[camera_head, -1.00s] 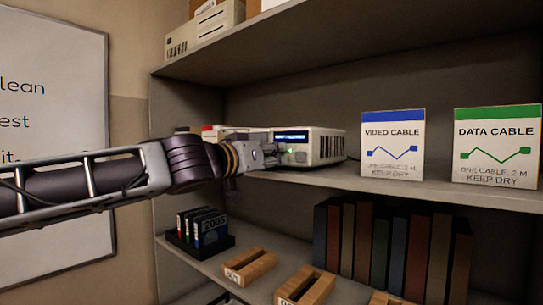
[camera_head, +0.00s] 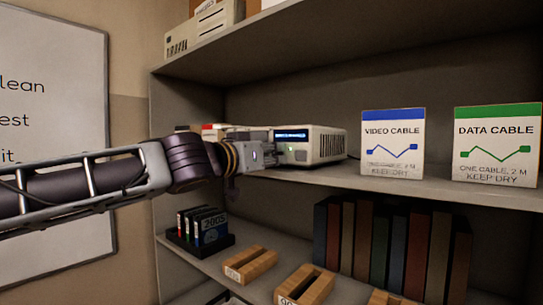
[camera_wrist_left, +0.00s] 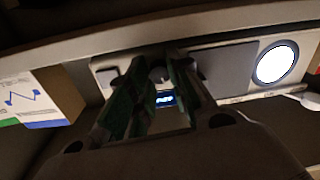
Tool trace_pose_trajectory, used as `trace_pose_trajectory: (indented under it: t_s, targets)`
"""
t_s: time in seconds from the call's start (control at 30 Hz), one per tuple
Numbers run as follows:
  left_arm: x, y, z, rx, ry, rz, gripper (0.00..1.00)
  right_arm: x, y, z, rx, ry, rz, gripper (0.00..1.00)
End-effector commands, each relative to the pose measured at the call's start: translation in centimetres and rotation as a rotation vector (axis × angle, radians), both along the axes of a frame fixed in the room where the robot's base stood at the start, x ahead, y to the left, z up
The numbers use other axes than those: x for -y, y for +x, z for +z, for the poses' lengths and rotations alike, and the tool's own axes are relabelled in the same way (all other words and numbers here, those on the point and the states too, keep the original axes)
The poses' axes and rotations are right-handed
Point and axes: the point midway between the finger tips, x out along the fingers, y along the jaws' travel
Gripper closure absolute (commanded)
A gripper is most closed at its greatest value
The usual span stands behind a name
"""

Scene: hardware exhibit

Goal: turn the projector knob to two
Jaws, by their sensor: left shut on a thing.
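The projector (camera_head: 328,146) is a pale box with vented sides and a lit blue display, standing on the middle shelf. In the left wrist view its front (camera_wrist_left: 228,66) shows a bright round lens, a small blue display and a dark round knob (camera_wrist_left: 157,74). My left gripper (camera_head: 264,147) reaches the projector's front from the left. In the left wrist view its two dark green-lined fingers (camera_wrist_left: 160,80) are shut on the knob, one on each side. The fingers hide part of the knob, and I cannot read its setting. My right gripper is in neither view.
The video cable box (camera_head: 392,143) and the data cable box (camera_head: 497,145) stand right of the projector. The lower shelf holds a row of books (camera_head: 390,245), a black disc rack (camera_head: 205,245) and wooden blocks (camera_head: 250,264). A whiteboard (camera_head: 60,100) hangs at left.

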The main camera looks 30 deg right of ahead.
Motion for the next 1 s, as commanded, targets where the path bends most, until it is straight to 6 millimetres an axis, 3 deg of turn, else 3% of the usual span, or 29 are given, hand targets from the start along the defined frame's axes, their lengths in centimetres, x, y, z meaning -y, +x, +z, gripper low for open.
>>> trace_pose_trajectory:
  t_s: [1.0]
  targets:
    - [-0.01,-0.01,-0.01,0.358,0.148,0.001,1.00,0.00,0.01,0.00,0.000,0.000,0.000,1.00]
